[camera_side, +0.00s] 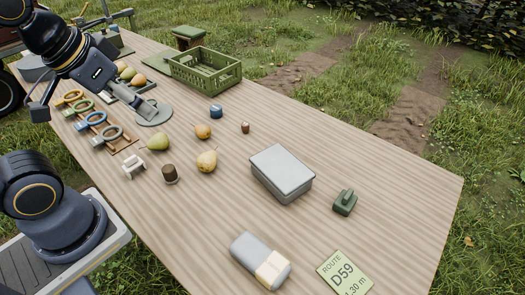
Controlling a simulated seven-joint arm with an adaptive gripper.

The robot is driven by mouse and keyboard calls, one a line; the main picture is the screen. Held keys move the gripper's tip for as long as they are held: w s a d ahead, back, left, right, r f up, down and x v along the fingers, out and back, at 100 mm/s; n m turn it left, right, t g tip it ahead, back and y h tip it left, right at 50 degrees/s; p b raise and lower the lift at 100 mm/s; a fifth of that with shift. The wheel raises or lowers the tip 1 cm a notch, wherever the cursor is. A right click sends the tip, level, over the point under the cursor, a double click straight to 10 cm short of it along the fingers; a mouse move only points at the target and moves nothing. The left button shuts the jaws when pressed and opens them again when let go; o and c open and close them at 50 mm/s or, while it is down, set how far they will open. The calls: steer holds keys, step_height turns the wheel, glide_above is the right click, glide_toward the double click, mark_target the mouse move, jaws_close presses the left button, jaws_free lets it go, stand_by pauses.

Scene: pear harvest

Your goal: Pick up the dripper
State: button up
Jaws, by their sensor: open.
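I cannot tell for certain which thing is the dripper. Small candidates on the table (330,235) are a blue piece (216,111), a reddish piece (245,127) and a dark green piece (345,203) beside the grey box.
A green crate (205,72) stands at the back. Pears (207,160) lie mid-table near a white stand (133,166) and a brown cup-like piece (170,174). A lidded grey box (282,172), a grey-and-cream block (260,262) and a route sign (345,275) are nearer. The right side is mostly clear.

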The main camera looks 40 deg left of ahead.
steer(key=w+r+t, duration=0.2)
steer(key=w+r, duration=0.3)
steer(key=w, duration=0.1)
steer(key=n+g+y, duration=0.1)
steer(key=n+g, duration=0.1)
steer(key=g, duration=0.1)
glide_above(245, 124)
steer(key=s+d, duration=0.2)
steer(key=s, duration=0.4)
step_height(245, 124, down, 26)
steer(key=x, duration=1)
steer(key=shift+s+f, duration=0.1)
steer(key=shift+s, duration=0.15)
steer(key=x, duration=0.6)
steer(key=shift+w+a, duration=0.25)
steer(key=shift+a, duration=0.1)
steer(key=shift+r, duration=0.25)
steer(key=c, duration=0.9)
